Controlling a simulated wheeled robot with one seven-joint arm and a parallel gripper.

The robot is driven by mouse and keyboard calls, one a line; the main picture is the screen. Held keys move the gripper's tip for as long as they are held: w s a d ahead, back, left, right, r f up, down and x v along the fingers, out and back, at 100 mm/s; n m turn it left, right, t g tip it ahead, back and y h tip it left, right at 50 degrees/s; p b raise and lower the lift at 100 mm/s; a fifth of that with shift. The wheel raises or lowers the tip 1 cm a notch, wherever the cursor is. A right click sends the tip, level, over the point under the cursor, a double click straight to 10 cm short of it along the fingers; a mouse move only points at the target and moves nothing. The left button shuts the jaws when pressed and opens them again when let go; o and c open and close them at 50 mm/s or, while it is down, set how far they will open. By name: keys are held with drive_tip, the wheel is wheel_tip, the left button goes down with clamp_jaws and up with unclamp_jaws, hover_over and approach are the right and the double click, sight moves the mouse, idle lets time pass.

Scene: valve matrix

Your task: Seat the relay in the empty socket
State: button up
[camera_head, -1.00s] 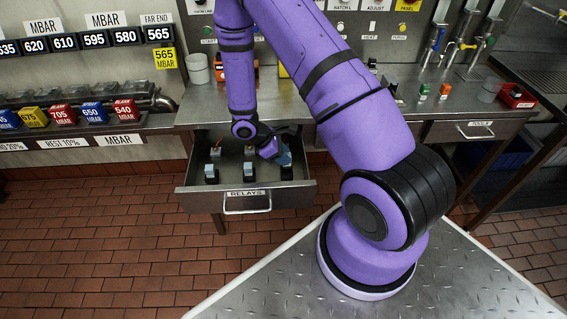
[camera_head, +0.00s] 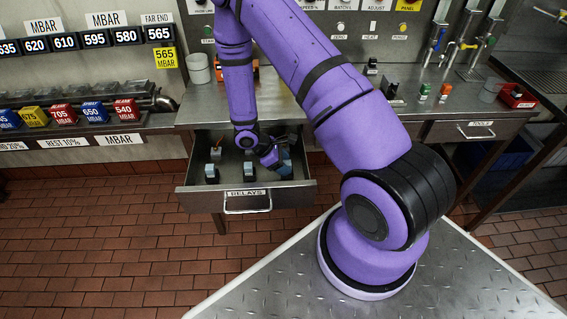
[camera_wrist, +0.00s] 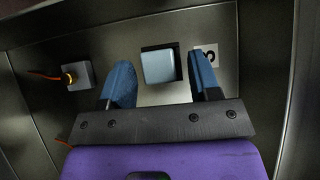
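The drawer labelled RELAYS (camera_head: 205,201) is open and holds small relays with pale blue tops. The left relay (camera_head: 211,171) and the middle relay (camera_head: 249,170) stand in its front part. A third relay (camera_head: 286,168) stands at the right, partly behind my gripper (camera_head: 272,166). In the wrist view my gripper (camera_wrist: 161,76) is open. Its two blue fingers lie to either side of a pale blue relay (camera_wrist: 158,67), with a visible gap at each side. The relay is not gripped. I cannot make out the empty socket.
A grey block with an orange light and cable (camera_wrist: 78,75) lies inside the drawer, left of the fingers. The drawer walls are close around my gripper. The steel counter (camera_head: 285,105) lies behind. A red bin (camera_head: 517,97) stands at the far right.

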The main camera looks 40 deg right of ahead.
drive_tip(key=v, duration=1.2)
wheel_tip(320, 180, up, 15)
drive_tip(key=m+t+y, duration=0.1)
drive_tip(key=m+t, duration=0.1)
drive_tip(key=m, duration=0.1)
drive_tip(key=s+a+r+m+t+y, duration=0.1)
drive_tip(key=s+r+m+t+y, duration=0.15)
drive_tip(key=s+r, duration=0.55)
drive_tip(key=s+a+r+m+t+y, duration=0.1)
drive_tip(key=s+r+m, duration=0.25)
drive_tip(key=r, duration=0.95)
drive_tip(key=s+a+r+m+t+y, duration=0.2)
drive_tip(key=s+r+t, duration=0.2)
drive_tip(key=s, duration=0.8)
drive_tip(key=shift+a+r, duration=0.2)
drive_tip(key=shift+r, duration=0.8)
drive_tip(key=shift+c, duration=0.5)
